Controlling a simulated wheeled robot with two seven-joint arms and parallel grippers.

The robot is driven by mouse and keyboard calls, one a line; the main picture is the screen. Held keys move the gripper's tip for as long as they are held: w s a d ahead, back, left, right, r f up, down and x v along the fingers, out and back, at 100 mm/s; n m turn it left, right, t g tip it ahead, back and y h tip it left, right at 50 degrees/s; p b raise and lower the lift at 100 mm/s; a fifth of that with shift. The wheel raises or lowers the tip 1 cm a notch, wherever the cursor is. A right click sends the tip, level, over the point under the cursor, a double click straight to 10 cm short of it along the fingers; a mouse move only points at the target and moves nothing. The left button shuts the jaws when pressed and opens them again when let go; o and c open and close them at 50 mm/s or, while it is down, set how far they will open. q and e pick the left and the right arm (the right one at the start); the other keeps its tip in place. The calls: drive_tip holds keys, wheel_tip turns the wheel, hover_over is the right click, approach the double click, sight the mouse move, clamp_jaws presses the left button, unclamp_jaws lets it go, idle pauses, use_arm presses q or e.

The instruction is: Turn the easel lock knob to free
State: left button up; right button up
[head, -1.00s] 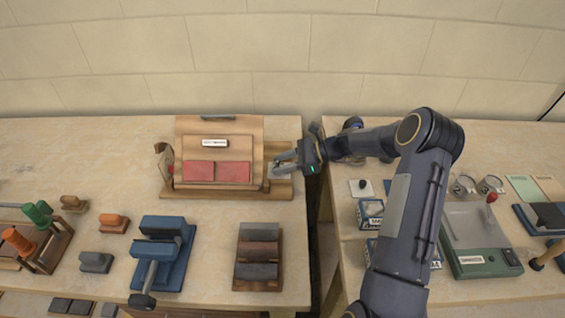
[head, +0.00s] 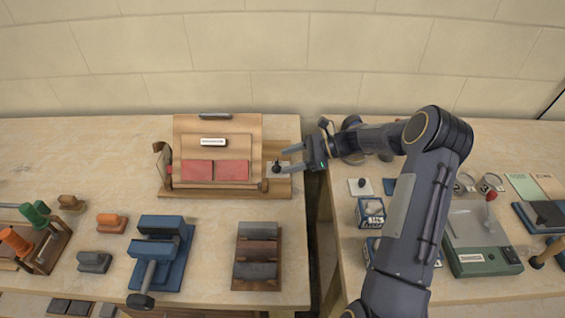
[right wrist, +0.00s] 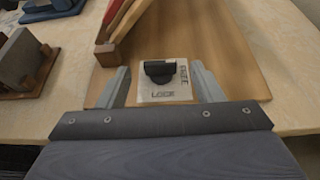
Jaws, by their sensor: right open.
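The wooden easel (head: 265,128) stands on the left table with two red blocks on its board. Its black lock knob (head: 277,167) sits at the right end of the easel base. In the right wrist view the knob (right wrist: 160,71) is on a pale plate (right wrist: 163,92) marked LOCK below it and FREE at its right; its wide bar lies roughly across the picture. I cannot tell which word it points to. My right gripper (head: 287,160) is open, its fingers apart on either side of the knob (right wrist: 161,85), with visible gaps. My left gripper is out of view.
A blue clamp-like tool (head: 163,250) and a rack of grey and brown blocks (head: 257,229) lie nearer on the left table. A narrow gap (head: 313,200) separates the tables. The right table holds a green-fronted device (head: 482,262) and small boxes.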

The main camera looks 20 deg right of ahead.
drive_tip(key=v, duration=0.5)
drive_tip(key=shift+a+r, duration=0.1)
idle(0.3)
drive_tip(key=s+a+r+n+g+h, duration=0.2)
drive_tip(key=s+a+r+n+h, duration=0.2)
drive_tip(key=s+a+r+n, duration=0.7)
drive_tip(key=s+a+f+n+t+h, duration=0.1)
drive_tip(key=s+n, duration=0.4)
drive_tip(key=s, duration=0.5)
drive_tip(key=s+a+f+n+h, duration=0.1)
drive_tip(key=s+n, duration=0.4)
drive_tip(key=s, duration=0.5)
drive_tip(key=a+h, duration=0.1)
drive_tip(key=h, duration=0.1)
drive_tip(key=shift+f+t+h, duration=0.25)
drive_tip(key=shift+t+h, duration=0.05)
drive_tip(key=shift+t, duration=0.1)
